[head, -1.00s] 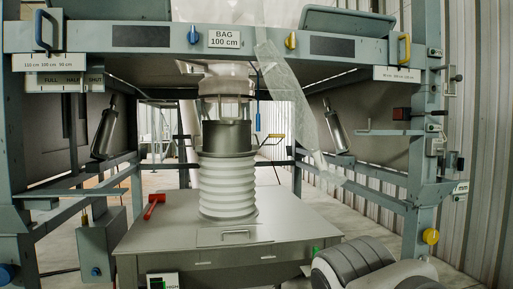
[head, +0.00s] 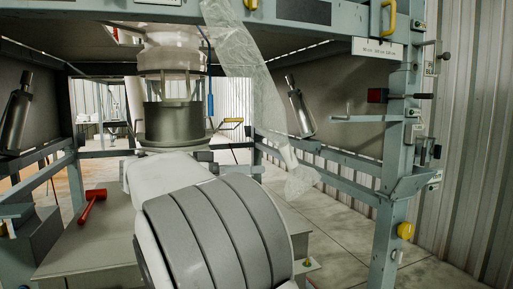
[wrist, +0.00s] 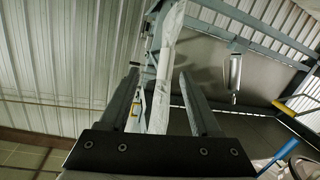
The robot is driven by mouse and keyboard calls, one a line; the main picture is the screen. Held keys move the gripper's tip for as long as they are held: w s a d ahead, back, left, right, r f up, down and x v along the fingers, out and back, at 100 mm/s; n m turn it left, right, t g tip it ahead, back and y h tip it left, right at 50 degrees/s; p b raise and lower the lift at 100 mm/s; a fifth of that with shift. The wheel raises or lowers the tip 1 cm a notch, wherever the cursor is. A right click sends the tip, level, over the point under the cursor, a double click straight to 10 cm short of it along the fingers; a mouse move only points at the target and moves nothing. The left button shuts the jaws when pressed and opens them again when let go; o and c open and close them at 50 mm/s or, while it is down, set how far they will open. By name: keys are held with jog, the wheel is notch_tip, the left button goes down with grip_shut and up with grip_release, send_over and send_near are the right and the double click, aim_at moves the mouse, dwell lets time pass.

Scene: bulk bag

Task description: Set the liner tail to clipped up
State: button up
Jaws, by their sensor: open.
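The liner tail (head: 245,72) is a long translucent plastic strip. In the head view it hangs from the top of the frame, slanting down to the right to a crumpled lower end (head: 300,181). In the wrist view the pale liner tail (wrist: 166,62) runs up between and beyond the fingers of my gripper (wrist: 159,75). The gripper is open, with one finger on each side of the strip in the picture; I cannot tell how far away the strip is. In the head view my arm shows, but the fingers are not visible. I cannot make out a clip.
The spout with its dark collar (head: 186,123) stands behind my arm, over a grey table (head: 100,240) with a red hammer (head: 92,203). A frame post (head: 388,215) with a side bracket (head: 368,119) stands to the right. A metal cylinder (head: 301,112) hangs near the tail.

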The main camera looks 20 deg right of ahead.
jog(key=shift+m+h, duration=0.5)
jog(key=shift+h, duration=0.1)
jog(key=w+d+p, duration=0.1)
jog(key=d, duration=0.4)
jog(key=w+d+r+p, duration=0.1)
jog(key=w+d, duration=0.1)
jog(key=d, duration=0.3)
jog(key=w+d+p, duration=0.1)
jog(key=w+d, duration=0.1)
jog(key=d, duration=0.3)
jog(key=shift+w+d+r+p, duration=0.15)
jog(key=shift+d+r+p, duration=0.05)
jog(key=shift+r+p, duration=0.15)
grip_shut()
dwell(0.3)
